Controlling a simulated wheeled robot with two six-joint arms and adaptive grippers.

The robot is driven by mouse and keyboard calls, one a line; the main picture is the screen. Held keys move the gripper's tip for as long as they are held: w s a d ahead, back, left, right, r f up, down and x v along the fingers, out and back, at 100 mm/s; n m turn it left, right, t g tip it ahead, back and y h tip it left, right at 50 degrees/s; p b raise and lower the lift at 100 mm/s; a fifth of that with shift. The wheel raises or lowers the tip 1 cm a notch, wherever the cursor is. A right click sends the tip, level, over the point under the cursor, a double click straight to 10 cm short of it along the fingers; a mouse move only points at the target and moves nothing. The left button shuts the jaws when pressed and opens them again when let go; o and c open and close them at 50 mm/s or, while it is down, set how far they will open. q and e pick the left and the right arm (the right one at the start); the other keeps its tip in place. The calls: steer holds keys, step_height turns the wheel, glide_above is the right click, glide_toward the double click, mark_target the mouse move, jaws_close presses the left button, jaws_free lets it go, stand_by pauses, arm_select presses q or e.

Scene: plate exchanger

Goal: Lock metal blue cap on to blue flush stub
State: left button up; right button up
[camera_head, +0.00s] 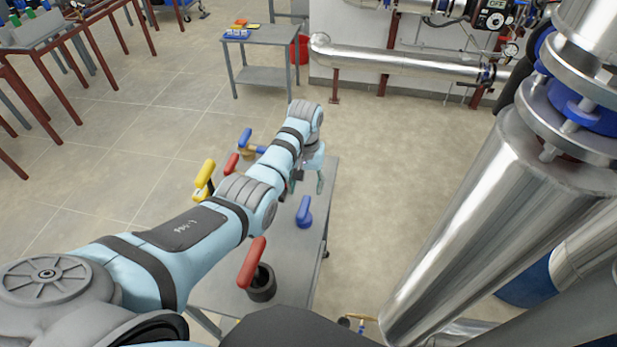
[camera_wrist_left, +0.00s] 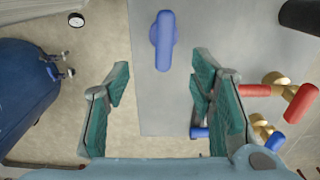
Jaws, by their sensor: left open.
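My left gripper (camera_head: 309,181) is open and empty above the grey table. Its two teal-padded fingers also show in the left wrist view (camera_wrist_left: 160,80). A blue-handled piece (camera_head: 304,212) sits on the table, just nearer than the gripper; in the left wrist view it (camera_wrist_left: 162,40) appears beyond the gap between the fingers, apart from them. I cannot tell if it is the blue cap. Another blue handle on a brass body (camera_head: 245,141) is at the table's far left. I cannot make out the blue flush stub for certain. My right gripper is not in view.
The table (camera_head: 288,262) also bears a yellow handle (camera_head: 204,173), a red handle (camera_head: 231,164) and a red handle on a dark round base (camera_head: 253,264). A large metal pipe (camera_head: 465,230) rises at right. Open floor (camera_head: 390,140) lies between.

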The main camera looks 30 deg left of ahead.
mark_target(305, 205)
arm_select(q)
steer(key=f+b, duration=0.3)
steer(key=f, duration=0.1)
steer(key=f+b, duration=0.3)
steer(key=f, duration=0.1)
steer(key=shift+a+f, duration=0.2)
steer(key=shift+f, duration=0.1)
steer(key=shift+w+f+b, duration=0.1)
steer(key=shift+f+b, duration=0.35)
steer(key=shift+f, duration=0.05)
steer(key=shift+r, duration=0.1)
jaws_close()
steer(key=shift+r, duration=0.1)
